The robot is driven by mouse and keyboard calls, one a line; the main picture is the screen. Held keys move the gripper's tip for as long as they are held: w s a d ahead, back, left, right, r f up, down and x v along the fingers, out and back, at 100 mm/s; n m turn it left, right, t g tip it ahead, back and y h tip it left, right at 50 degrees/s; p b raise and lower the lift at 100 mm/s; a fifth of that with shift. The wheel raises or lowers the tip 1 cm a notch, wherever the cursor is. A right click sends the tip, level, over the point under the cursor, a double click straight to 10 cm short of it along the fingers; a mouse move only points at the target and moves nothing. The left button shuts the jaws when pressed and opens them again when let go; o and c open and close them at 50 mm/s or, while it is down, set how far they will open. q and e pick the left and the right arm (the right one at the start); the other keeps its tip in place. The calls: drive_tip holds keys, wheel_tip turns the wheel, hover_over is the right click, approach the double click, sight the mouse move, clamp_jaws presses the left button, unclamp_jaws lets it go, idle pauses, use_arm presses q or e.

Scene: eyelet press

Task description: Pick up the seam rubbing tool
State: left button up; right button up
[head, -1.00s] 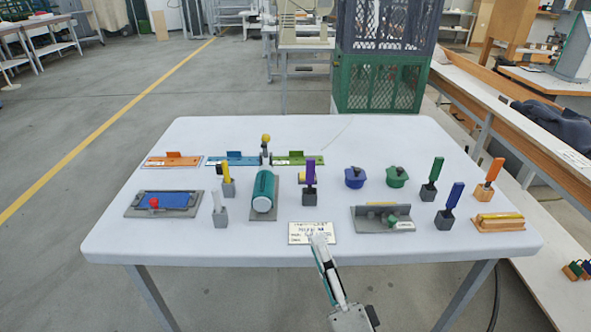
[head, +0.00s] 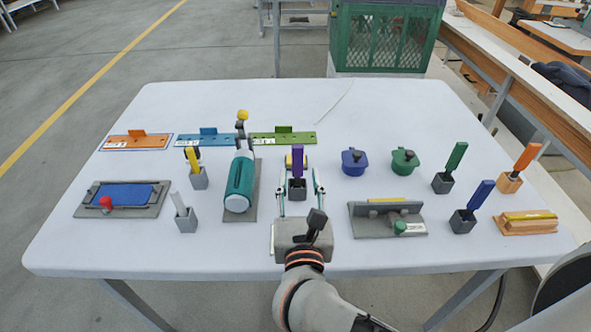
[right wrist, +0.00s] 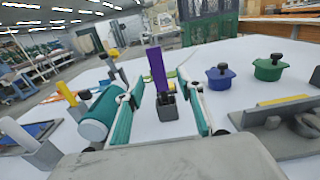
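Nothing in the pictures names the seam rubbing tool. A purple upright handle (head: 298,158) stands in a small grey block (head: 297,188) near the table's middle. My right gripper (head: 301,175) is open, with one finger to each side of this handle and block. In the right wrist view the purple handle (right wrist: 157,68) rises between the two teal-lined fingers (right wrist: 158,106), with gaps visible on both sides. The handle looks upright and still rests in its block. My left gripper is not in view.
A teal cylinder on a grey base (head: 239,185) stands close left of the gripper. A grey fixture (head: 388,219) lies to the right. Blue (head: 354,162) and green (head: 404,161) pots stand farther right. Green (head: 454,158), blue (head: 480,195) and orange (head: 526,157) handles stand in blocks.

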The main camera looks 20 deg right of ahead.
sight(298, 161)
drive_tip(key=x, duration=0.5)
drive_tip(key=shift+w+a+r, duration=0.15)
drive_tip(key=shift+w+r, duration=0.05)
drive_tip(key=shift+r, duration=0.15)
drive_tip(key=shift+w+f, duration=0.1)
drive_tip(key=shift+w, duration=0.4)
clamp_jaws()
